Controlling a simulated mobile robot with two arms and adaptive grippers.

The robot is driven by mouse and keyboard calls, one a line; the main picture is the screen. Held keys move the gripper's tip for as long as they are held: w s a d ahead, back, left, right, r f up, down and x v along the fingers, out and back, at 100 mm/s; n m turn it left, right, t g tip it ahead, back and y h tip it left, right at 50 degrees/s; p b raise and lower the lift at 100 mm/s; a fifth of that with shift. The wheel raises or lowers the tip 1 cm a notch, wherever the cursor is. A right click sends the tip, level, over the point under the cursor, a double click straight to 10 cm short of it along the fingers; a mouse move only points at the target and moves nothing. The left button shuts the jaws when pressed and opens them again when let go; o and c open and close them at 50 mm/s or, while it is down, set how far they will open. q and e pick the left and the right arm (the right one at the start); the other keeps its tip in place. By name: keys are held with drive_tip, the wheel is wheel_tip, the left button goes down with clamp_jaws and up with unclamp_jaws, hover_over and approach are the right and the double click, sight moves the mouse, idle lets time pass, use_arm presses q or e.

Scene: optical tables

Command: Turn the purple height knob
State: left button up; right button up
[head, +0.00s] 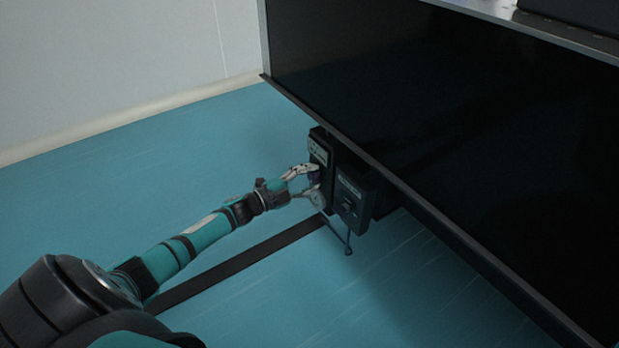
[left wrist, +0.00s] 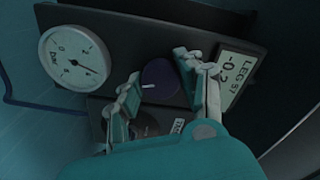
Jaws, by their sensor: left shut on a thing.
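The purple height knob (left wrist: 160,78) shows in the left wrist view as a dark purple disc with a short white mark, on a dark panel (left wrist: 130,35). My left gripper (left wrist: 156,90) has one finger on each side of the knob and is shut on it. In the head view my left gripper (head: 304,183) reaches the dark control box (head: 320,150) under the table edge. The knob is mostly hidden there by the fingers. My right gripper is in neither view.
A round white dial gauge (left wrist: 75,58) and a display (left wrist: 236,76) reading about -0.2 flank the knob. A second dark box (head: 352,195) stands beside the panel. The black table side (head: 450,100) overhangs both.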

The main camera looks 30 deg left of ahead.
use_arm(q)
drive_tip(key=shift+d, duration=0.1)
drive_tip(key=o, duration=1.2)
drive_tip(key=shift+c, duration=0.2)
drive_tip(key=shift+s, duration=0.1)
drive_tip(key=shift+s+a+f, duration=0.1)
drive_tip(key=shift+s+a, duration=0.15)
drive_tip(key=shift+s, duration=0.1)
drive_tip(key=v, duration=1.1)
